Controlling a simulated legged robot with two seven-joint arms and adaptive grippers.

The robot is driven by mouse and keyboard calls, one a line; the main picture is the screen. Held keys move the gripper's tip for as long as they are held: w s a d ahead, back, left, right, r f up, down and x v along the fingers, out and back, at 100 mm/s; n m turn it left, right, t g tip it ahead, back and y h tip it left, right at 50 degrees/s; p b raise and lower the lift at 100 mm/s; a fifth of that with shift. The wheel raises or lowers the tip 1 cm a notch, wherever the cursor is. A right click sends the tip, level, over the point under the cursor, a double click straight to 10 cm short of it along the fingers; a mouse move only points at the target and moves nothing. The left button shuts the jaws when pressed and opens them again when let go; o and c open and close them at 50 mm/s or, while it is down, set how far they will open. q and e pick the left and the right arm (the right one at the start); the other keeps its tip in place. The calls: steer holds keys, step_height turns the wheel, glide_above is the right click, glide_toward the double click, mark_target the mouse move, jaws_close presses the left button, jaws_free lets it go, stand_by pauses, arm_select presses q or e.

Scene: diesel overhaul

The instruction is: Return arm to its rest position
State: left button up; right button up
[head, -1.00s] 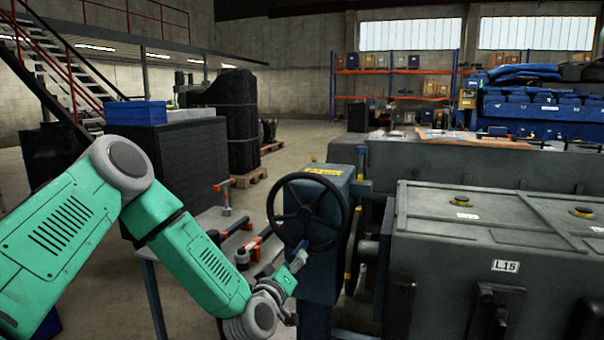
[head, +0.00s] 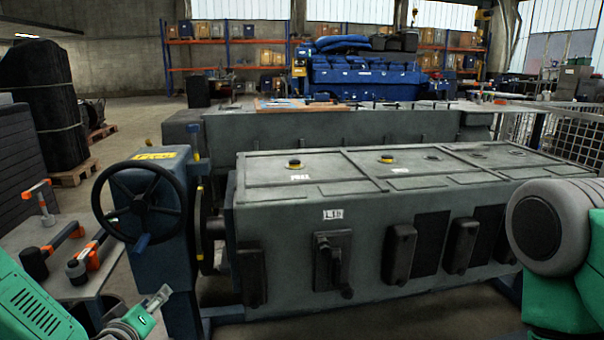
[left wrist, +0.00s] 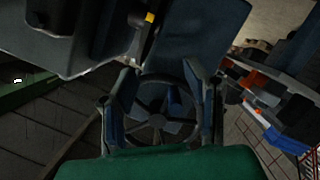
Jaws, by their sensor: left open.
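My left gripper (head: 160,298) is at the lower left of the head view, below and slightly right of the black handwheel (head: 98,205), apart from it. In the left wrist view the left gripper (left wrist: 162,95) has its two fingers spread and nothing held between them. The handwheel (left wrist: 157,117) shows beyond and between those fingers. My left arm (head: 35,310) comes in from the lower left. A link of my right arm (head: 585,250) shows at the right edge; the right gripper is out of view.
The handwheel sits on a blue stand (head: 178,260) beside the large grey engine block (head: 375,215). A table (head: 60,235) with orange-and-black tools stands at left, close to my left arm. Dark wrapped goods (head: 40,105) stand behind. Open floor (head: 140,120) lies at the back left.

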arm_select(q)
steer(key=s+d+f+m+g+h+p, duration=0.2)
steer(key=s+d+f+m+g, duration=0.25)
steer(key=s+d+f, duration=0.35)
steer(key=s+f+m+g+p, duration=0.1)
steer(key=s+g, duration=0.2)
steer(key=s, duration=0.6)
steer(key=s+a+f+m+g+p, duration=0.1)
steer(key=s+f+m+g, duration=0.1)
steer(key=s, duration=0.7)
steer(key=s+a+f+m+g+y+p, duration=0.1)
steer(key=s+g, duration=0.4)
steer(key=s, duration=0.4)
steer(key=shift+f+p, duration=0.25)
steer(key=shift+p, duration=0.05)
steer(key=shift+w, duration=0.2)
